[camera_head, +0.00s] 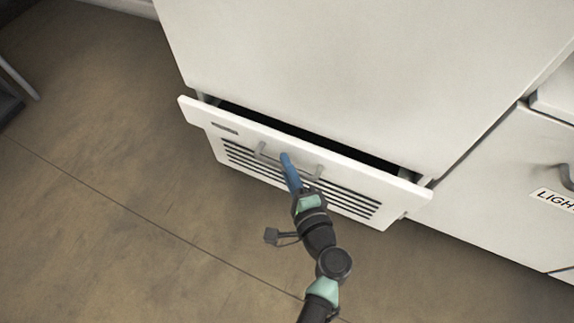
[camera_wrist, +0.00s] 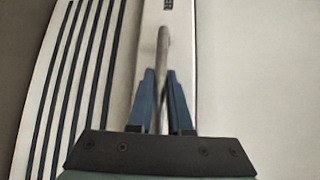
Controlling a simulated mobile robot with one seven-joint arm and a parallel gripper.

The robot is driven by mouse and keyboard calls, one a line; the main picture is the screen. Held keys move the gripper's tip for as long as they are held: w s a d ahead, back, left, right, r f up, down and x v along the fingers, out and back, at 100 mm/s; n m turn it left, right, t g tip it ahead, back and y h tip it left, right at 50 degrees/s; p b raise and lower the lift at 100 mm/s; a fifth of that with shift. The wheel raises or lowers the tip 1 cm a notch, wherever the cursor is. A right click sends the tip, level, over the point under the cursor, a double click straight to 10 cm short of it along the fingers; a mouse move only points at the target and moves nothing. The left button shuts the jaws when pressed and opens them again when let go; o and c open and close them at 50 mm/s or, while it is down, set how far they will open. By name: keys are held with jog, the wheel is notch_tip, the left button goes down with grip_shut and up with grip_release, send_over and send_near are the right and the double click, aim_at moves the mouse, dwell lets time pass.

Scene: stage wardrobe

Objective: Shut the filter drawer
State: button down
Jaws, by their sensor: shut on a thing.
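The filter drawer (camera_head: 300,170) is a white front with dark horizontal slots, low on a white cabinet. It stands partly open, with a dark gap along its top edge. Its grey bar handle (camera_head: 262,152) runs across the upper front. My gripper (camera_head: 286,160) has blue fingers at the handle's middle. In the wrist view the handle (camera_wrist: 162,60) passes between the two fingers of my gripper (camera_wrist: 160,88), which are shut on it. The slotted drawer front (camera_wrist: 75,80) fills the left of that view. The drawer's inside is too dark to make out.
The white cabinet body (camera_head: 360,60) rises above the drawer. To the right is another white unit (camera_head: 500,190) with a partly visible label and a handle. The brown floor (camera_head: 110,190) is clear at the left and front. A metal leg (camera_head: 18,78) shows at the far left.

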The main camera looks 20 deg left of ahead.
aim_at(296, 157)
jog(key=w+b, duration=0.1)
jog(key=w, duration=0.3)
jog(key=shift+d+f, duration=0.1)
jog(key=shift+d, duration=0.05)
jog(key=shift+w, duration=0.35)
jog(key=c, duration=0.8)
grip_release()
jog(key=shift+c, duration=0.2)
jog(key=shift+w+r, duration=0.1)
jog(key=shift+r, duration=0.15)
jog(key=shift+r, duration=0.1)
